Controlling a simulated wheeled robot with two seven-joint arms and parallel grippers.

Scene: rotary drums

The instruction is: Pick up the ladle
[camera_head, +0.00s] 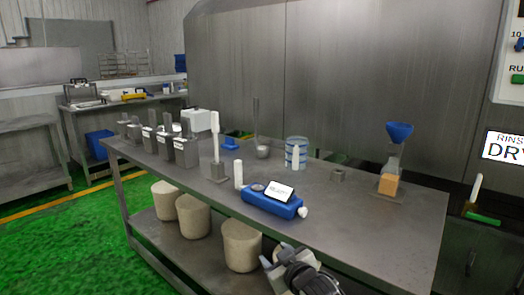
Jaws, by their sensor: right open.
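What looks like the ladle (262,152) stands on the metal table (343,208) near its back edge, with a small pale bowl low down and a thin grey handle pointing straight up. It is left of a blue-and-white ringed container. My right gripper (276,256) is at the bottom middle, in front of the table's near edge and well away from the ladle. It is open, and I see nothing in it. My left gripper is out of view.
A blue device (270,203) with a white label lies near the front edge. A white upright tool (215,135) stands in a grey block. Several grey holders stand at left. A blue funnel (398,132) stands at right. Beige bins (241,245) sit on the lower shelf.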

